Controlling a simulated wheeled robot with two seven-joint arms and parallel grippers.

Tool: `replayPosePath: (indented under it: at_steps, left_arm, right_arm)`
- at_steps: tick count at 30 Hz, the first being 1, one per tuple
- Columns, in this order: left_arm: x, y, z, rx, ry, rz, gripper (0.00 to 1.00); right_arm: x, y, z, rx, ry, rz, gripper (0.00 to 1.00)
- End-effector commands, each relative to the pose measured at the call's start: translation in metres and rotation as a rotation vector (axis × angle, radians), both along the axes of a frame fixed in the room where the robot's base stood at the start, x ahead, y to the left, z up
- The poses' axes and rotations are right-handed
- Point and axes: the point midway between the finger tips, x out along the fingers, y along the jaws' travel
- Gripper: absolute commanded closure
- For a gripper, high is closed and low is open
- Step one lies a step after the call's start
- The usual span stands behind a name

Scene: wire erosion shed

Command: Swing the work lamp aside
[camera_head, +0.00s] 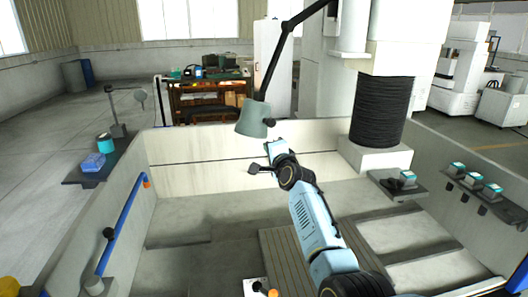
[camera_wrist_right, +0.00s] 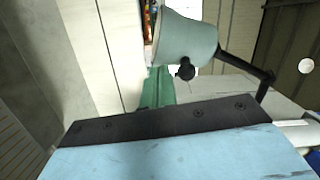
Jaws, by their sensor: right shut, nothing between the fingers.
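The work lamp's grey-green shade (camera_head: 253,121) hangs from a black jointed arm (camera_head: 272,68) that comes down from the upper right. A dark knob (camera_head: 269,122) sticks out from the side of the shade. My right gripper (camera_head: 275,146) is just below and slightly right of the shade, shut and empty. In the right wrist view the shade (camera_wrist_right: 184,42) and its knob (camera_wrist_right: 185,71) are close beyond the green fingers (camera_wrist_right: 158,86). Whether the fingers touch the lamp cannot be told. My left gripper is not in view.
A pale-walled tank surrounds my right arm, with a slatted plate (camera_head: 290,252) inside. A black wire spool (camera_head: 380,112) stands at right. Side shelves carry a blue box (camera_head: 93,162) and small cyan-topped items. A cluttered workbench (camera_head: 208,97) is behind.

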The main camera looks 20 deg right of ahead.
Motion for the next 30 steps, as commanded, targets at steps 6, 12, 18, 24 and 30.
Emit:
replayPosePath:
  at_steps: [6, 12, 18, 24, 30]
  left_arm:
    - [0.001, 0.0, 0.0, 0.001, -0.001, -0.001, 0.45]
    - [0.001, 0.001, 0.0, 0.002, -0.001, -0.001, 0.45]
    - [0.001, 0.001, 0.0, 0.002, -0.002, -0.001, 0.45]
    - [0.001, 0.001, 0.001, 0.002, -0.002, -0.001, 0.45]
    - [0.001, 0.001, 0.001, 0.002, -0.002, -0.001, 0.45]
  right_arm:
    - [-0.021, 0.019, 0.0, 0.003, 0.0, 0.003, 1.0]
    - [-0.031, 0.027, 0.001, 0.001, 0.0, 0.002, 1.0]
    - [-0.034, 0.028, 0.001, 0.0, 0.002, 0.001, 1.0]
    - [-0.034, 0.028, 0.001, 0.0, 0.002, 0.001, 1.0]
    - [-0.056, 0.021, -0.034, -0.108, 0.074, 0.019, 1.0]
